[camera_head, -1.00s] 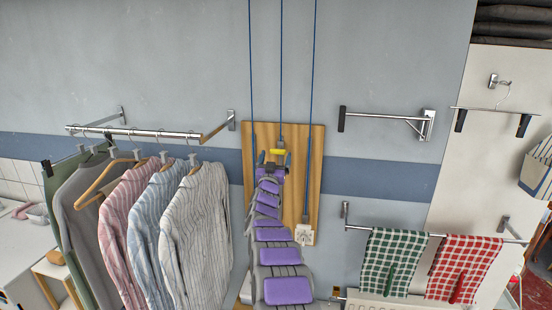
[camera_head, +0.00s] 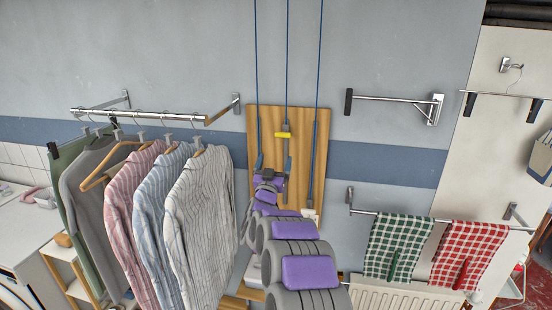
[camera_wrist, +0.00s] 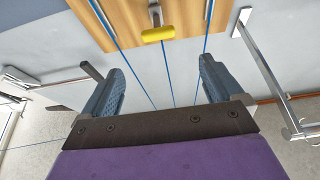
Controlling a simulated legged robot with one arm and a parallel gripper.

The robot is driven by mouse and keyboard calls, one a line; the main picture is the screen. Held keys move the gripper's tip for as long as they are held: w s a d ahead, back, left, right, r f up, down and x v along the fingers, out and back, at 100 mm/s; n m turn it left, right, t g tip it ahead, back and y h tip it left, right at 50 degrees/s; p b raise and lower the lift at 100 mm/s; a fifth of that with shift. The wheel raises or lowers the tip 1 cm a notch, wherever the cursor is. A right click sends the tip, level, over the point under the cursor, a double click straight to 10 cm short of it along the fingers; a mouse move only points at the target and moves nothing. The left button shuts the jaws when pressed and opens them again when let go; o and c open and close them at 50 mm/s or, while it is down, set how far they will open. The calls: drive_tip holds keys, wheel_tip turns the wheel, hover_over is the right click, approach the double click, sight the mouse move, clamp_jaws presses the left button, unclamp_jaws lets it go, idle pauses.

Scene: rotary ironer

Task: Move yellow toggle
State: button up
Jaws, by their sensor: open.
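The yellow toggle (camera_head: 282,135) is a small horizontal bar at the upper middle of the wooden board (camera_head: 307,122). A blue cable runs behind or to it. It also shows in the wrist view (camera_wrist: 158,34), near the top. My gripper (camera_head: 273,156) is below the toggle in the head view. In the wrist view my gripper (camera_wrist: 162,68) has its two blue fingers wide apart with nothing between them but cables in the background. The toggle lies beyond the fingertips, roughly centred between them and apart from them. My arm hides the lower board.
Striped shirts on hangers (camera_head: 198,220) hang to the left on a metal rail (camera_head: 140,112). A bracket (camera_head: 395,99) juts from the wall at the right. Checked towels (camera_head: 397,246) hang lower right above a radiator (camera_head: 400,295). The wall above the board is clear except for cables.

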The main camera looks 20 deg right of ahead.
drive_tip(key=shift+v, duration=1.15)
drive_tip(key=shift+w, duration=0.1)
drive_tip(key=s+a+f+n+g+y+b, duration=0.1)
drive_tip(key=s+a+f+n+y+b, duration=0.15)
drive_tip(key=a+y, duration=0.3)
drive_tip(key=s+a+f+n+g+y+b, duration=0.1)
drive_tip(key=a+f+n+g+y+b, duration=0.15)
drive_tip(key=a+y, duration=0.35)
drive_tip(key=s+a+f+n+g+y+b, duration=0.1)
drive_tip(key=s+a+f+g+b, duration=0.1)
drive_tip(key=s+a+f, duration=0.35)
drive_tip(key=s+a+f+n+g+y+b, duration=0.1)
drive_tip(key=s+a+f+g+y+b, duration=0.15)
drive_tip(key=s, duration=0.55)
drive_tip(key=s+f+g+b, duration=0.2)
drive_tip(key=s+f+g, duration=0.2)
drive_tip(key=s, duration=1.1)
drive_tip(key=s+d+f+g+h+b, duration=0.1)
drive_tip(key=s+f+g, duration=0.3)
drive_tip(key=s, duration=1.1)
drive_tip(key=s+d+f+g+h+b, duration=0.1)
drive_tip(key=s+f+g+b, duration=0.3)
drive_tip(key=s, duration=1.1)
drive_tip(key=shift+d+f+g, duration=0.2)
drive_tip(key=shift+f+g, duration=0.1)
drive_tip(key=shift+f, duration=0.45)
